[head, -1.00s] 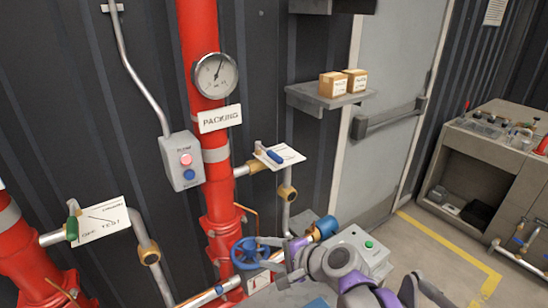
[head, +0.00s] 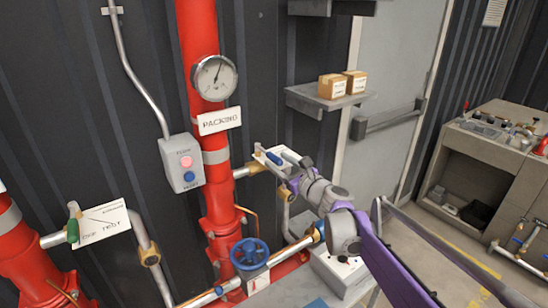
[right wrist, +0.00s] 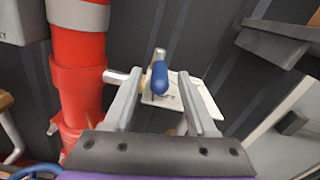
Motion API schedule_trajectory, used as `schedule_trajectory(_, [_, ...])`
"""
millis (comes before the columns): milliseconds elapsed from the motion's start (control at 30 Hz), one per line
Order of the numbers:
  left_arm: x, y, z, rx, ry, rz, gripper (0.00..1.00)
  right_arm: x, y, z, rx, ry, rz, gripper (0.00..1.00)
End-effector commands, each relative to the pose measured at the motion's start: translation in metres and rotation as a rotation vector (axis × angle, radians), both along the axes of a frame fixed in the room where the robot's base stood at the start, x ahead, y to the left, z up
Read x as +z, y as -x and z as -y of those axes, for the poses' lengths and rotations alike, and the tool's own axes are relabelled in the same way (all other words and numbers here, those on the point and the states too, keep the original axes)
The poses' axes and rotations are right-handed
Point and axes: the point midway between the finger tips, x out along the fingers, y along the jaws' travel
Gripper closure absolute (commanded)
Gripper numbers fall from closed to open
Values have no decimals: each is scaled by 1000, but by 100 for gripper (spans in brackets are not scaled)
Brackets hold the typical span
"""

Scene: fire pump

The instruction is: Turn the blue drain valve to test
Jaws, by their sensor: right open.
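The blue drain valve handle (head: 274,157) sits on a brass fitting beside the right side of the red riser pipe. It also shows in the right wrist view (right wrist: 159,76), pointing toward the camera. A white label plate (right wrist: 197,98) is behind it, partly covered by the handle and a finger; its lettering is mostly unreadable. My right gripper (head: 287,168) is at the valve, partly overlapping the plate. In the right wrist view my right gripper (right wrist: 160,80) is open, with the blue handle between the two fingers and no visible grip on it. My left gripper is not in view.
A second valve with a green handle (head: 72,230) and an OFF/TEST plate stands at the left. A blue handwheel (head: 249,254) is below the drain valve. A grey shelf (head: 322,100) with two small boxes hangs at upper right. A grey button box (head: 181,163) is left of the riser.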

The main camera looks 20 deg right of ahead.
Motion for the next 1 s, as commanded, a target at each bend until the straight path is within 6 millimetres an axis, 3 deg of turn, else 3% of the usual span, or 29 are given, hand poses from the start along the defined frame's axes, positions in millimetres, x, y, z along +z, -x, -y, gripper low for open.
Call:
schedule_trajectory(200, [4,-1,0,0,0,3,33,0,-24,-7,1,0,0,43])
schedule_trajectory(567, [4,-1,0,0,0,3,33,0,-27,-8,0,1,-1,45])
schedule_trajectory(867, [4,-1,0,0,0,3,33,0,-27,-8,0,2,0,99])
schedule_trajectory(1000, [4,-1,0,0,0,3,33,0,-27,-8,0,2,0,100])
